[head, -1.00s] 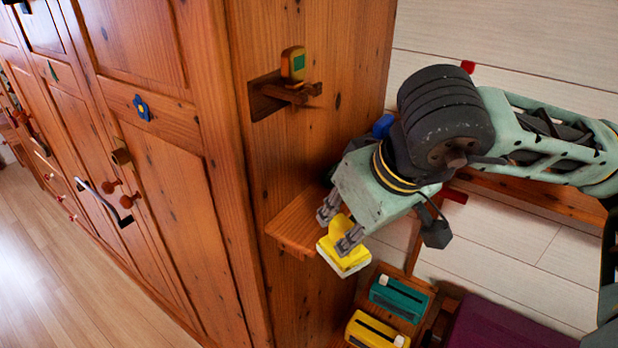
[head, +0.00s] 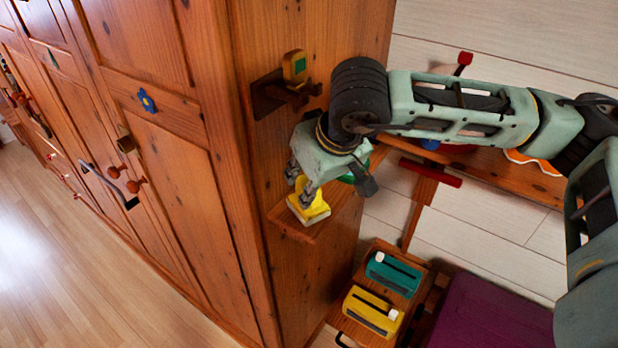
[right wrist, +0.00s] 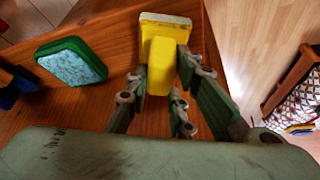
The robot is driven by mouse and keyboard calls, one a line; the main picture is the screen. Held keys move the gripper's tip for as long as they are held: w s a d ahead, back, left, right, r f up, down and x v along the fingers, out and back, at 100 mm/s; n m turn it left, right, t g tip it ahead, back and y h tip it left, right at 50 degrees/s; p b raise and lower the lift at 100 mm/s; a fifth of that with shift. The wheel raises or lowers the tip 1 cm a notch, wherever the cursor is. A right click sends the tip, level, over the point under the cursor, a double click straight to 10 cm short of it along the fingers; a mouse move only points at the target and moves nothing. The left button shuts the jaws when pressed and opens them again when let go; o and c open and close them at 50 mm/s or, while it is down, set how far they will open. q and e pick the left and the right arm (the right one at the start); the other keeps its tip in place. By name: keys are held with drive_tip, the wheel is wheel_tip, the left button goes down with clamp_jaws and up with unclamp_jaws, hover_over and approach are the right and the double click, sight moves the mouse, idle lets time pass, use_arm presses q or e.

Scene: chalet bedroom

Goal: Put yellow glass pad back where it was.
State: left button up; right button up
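The yellow glass pad (head: 312,209), a yellow handle block with a pale pad face, is at my right gripper (head: 301,186) in the head view. The right wrist view shows its yellow handle (right wrist: 161,62) between the fingers (right wrist: 158,88), which are shut on it. It is over the small wooden shelf (head: 290,226) on the cabinet's side, near the front edge. I cannot tell whether it touches the shelf. A green pad with a light-blue face (right wrist: 72,64) lies on the shelf to the left in the wrist view. My left gripper is not in view.
A wooden bracket (head: 270,95) with a yellow-green item (head: 295,66) is above the shelf. Teal (head: 393,274) and yellow (head: 371,310) toaster-like boxes stand below, beside a purple surface (head: 490,315). The tall wooden cabinet (head: 165,170) fills the left.

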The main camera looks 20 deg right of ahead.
drive_tip(key=o, duration=0.5)
drive_tip(key=shift+w+f, duration=0.1)
drive_tip(key=shift+c, duration=0.2)
drive_tip(key=shift+s+r+b, duration=0.2)
drive_tip(key=shift+r+b, duration=0.1)
drive_tip(key=shift+b, duration=0.25)
drive_tip(key=s+d+b, duration=0.3)
drive_tip(key=s+b, duration=0.2)
drive_tip(key=s, duration=0.6)
drive_tip(key=shift+s+d+r, duration=0.25)
drive_tip(key=shift+s+r, duration=0.05)
drive_tip(key=shift+s, duration=0.1)
